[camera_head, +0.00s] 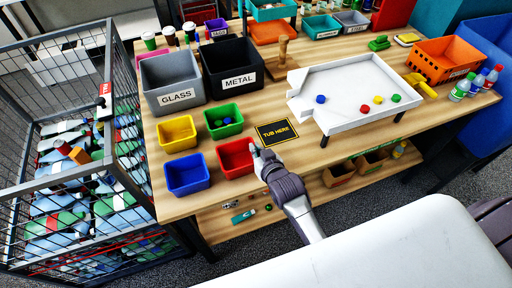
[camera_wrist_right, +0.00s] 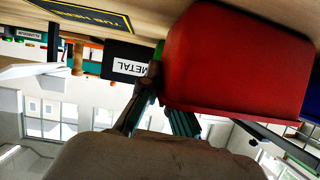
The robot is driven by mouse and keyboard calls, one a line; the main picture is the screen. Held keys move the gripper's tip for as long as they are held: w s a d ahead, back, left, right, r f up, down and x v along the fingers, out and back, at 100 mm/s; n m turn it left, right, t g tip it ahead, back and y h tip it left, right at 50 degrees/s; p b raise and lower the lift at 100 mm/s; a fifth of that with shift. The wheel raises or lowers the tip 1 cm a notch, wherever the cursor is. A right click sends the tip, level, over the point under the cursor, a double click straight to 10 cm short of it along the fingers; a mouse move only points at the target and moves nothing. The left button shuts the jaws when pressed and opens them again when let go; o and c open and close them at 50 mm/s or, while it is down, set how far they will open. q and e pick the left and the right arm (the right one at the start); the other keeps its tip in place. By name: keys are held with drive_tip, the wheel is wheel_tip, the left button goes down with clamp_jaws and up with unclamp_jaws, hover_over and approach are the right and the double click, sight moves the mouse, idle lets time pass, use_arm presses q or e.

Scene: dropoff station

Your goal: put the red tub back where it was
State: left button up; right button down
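The red tub (camera_head: 236,158) stands upright on the table, right of the blue tub and below the green one. It fills the upper right of the right wrist view (camera_wrist_right: 235,65). The black "TUB HERE" mat (camera_head: 277,132) lies bare to its right. My right gripper (camera_head: 259,154) is at the tub's right wall. In the wrist view its fingers (camera_wrist_right: 160,100) converge on that wall, one outside and one going behind the rim; it looks shut on it. The inner fingertip is hidden. My left gripper is not in view.
Blue (camera_head: 187,174), yellow (camera_head: 177,133) and green (camera_head: 223,120) tubs stand close by. The GLASS (camera_head: 174,98) and METAL (camera_head: 238,80) bins are behind them. A white tray (camera_head: 345,118) with small coloured pieces stands to the right. The table's front edge is close.

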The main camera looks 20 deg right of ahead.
drive_tip(key=shift+f, duration=0.1)
drive_tip(key=c, duration=1.3)
unclamp_jaws()
drive_tip(key=shift+b+v, duration=0.8)
drive_tip(key=shift+v, duration=5.25)
